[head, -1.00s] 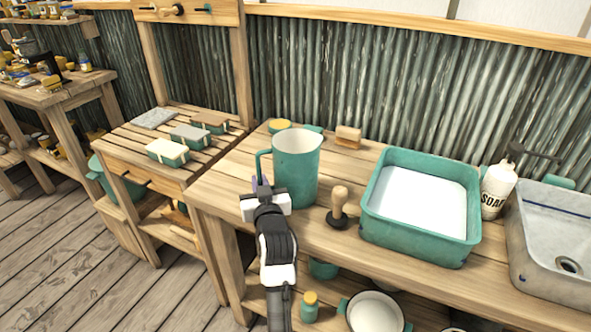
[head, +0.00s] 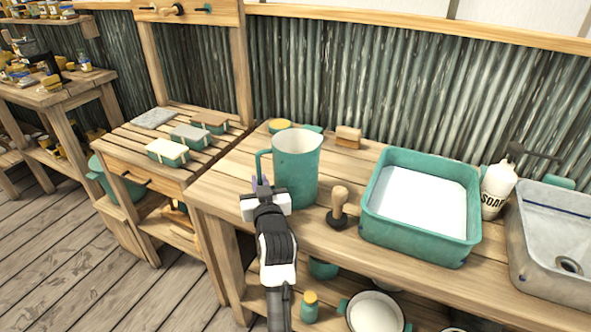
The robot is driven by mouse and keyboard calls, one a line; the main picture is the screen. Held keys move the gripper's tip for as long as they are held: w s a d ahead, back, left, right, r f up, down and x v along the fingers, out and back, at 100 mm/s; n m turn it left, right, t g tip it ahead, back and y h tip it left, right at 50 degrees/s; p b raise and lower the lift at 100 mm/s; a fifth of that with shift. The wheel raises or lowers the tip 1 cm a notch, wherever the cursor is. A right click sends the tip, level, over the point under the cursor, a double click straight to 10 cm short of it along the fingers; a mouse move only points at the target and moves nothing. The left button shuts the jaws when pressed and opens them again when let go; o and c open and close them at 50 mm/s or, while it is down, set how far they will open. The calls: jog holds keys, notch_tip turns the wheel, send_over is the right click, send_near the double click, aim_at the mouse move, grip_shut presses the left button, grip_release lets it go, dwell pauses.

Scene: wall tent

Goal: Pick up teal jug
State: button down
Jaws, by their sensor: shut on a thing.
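The teal jug (head: 297,172) stands upright on the wooden bench, near its left end. Its handle is on the left side, and its pale inside shows at the top. My gripper (head: 262,188) is at the jug's handle side, shut on the jug at the lower part of the handle. The fingertips are small and partly hidden by the gripper body. I cannot see a gap between the jug's base and the bench.
A wooden-handled stamp (head: 339,208) stands close to the jug's right. Further right are a teal basin (head: 415,240), a soap bottle (head: 497,188) and a grey sink (head: 550,240). A brush (head: 347,137) and a yellow-topped tin (head: 279,126) lie behind. A slatted table (head: 130,150) stands left.

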jog(key=shift+r, duration=0.15)
notch_tip(320, 180, up, 20)
dwell(0.8)
